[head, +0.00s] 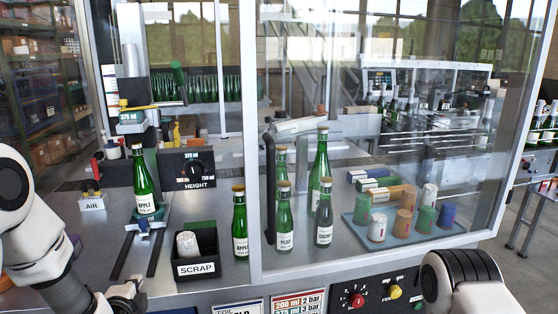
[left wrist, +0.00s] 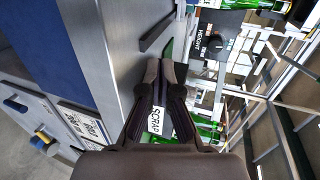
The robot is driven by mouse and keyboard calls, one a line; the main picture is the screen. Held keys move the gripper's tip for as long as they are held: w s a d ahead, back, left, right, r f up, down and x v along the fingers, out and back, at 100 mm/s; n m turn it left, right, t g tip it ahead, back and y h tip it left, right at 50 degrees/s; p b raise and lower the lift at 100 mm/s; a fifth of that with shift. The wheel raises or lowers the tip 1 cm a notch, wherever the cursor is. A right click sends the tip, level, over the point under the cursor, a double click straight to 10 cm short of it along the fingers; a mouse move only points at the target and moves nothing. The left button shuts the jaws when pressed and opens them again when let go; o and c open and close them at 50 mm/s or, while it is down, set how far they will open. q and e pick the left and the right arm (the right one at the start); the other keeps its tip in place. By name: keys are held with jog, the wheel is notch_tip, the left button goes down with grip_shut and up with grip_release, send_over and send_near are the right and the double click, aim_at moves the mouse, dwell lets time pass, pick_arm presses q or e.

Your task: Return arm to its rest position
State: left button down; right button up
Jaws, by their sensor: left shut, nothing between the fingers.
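My left arm comes in from the left edge in the head view, and its gripper (head: 130,290) is low at the front edge of the bench, left of and below the black scrap bin (head: 196,250). In the left wrist view the gripper's two dark fingers (left wrist: 163,70) are together with nothing between them. The scrap label (left wrist: 157,120) shows partly behind the fingers there. A rounded part of my right arm shows at the bottom right of the head view; its gripper is out of frame.
A green apple bottle (head: 145,186) stands on the blue-topped holder. Several bottles stand mid-bench, with one marked pear (head: 285,226). A blue tray (head: 448,229) holds coloured capsules. A clear guard panel with a white post (head: 249,150) rises mid-bench. A height dial (head: 195,170) sits behind.

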pick_arm(q)
jog(key=s+d+f+g+h, duration=0.1)
jog(key=s+d+f+g, duration=0.15)
jog(key=s+f, duration=0.7)
jog(key=s+d+f+g+h, duration=0.15)
jog(key=s+f+g, duration=0.35)
jog(key=f, duration=0.8)
jog(key=s+d+f+n+g, duration=0.2)
jog(key=s+f+n+g, duration=0.1)
jog(key=s+n, duration=0.5)
jog(key=s+d+f+n+g, duration=0.2)
jog(key=s+n, duration=0.6)
jog(key=s, duration=0.5)
jog(key=shift+s+f+g+h, duration=0.35)
jog(key=shift+f+g+h, duration=0.15)
jog(key=shift+g, duration=0.35)
jog(key=shift+d, duration=0.1)
